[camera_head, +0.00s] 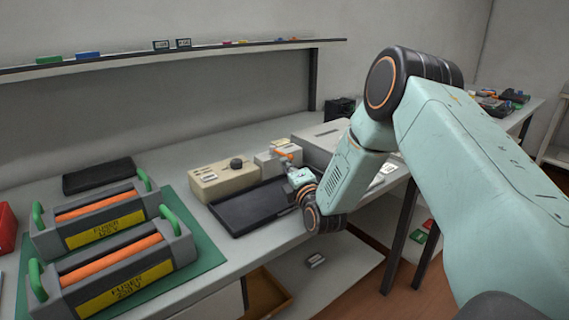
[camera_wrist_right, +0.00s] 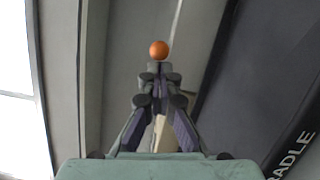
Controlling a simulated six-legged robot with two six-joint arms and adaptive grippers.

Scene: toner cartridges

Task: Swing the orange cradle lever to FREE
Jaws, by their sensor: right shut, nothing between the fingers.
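The orange lever (camera_head: 282,153) shows at the light grey box behind the dark tray; its round orange knob (camera_wrist_right: 159,50) shows in the wrist view. My right gripper (camera_head: 288,163) is right by the lever, and its shut fingertips (camera_wrist_right: 159,71) are just below the knob in the wrist picture. Nothing is between the fingers, and I cannot tell if they touch the lever. A dark surface marked CRADLE (camera_wrist_right: 292,150) lies at the right of the wrist view. The FREE mark is not readable. My left gripper is not in view.
A beige box with a dark knob (camera_head: 224,180) and a dark tray (camera_head: 240,212) stand near my right gripper. Two fuser units with green handles (camera_head: 115,272) sit on a green mat (camera_head: 205,262) at left. A shelf (camera_head: 180,50) runs above the bench.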

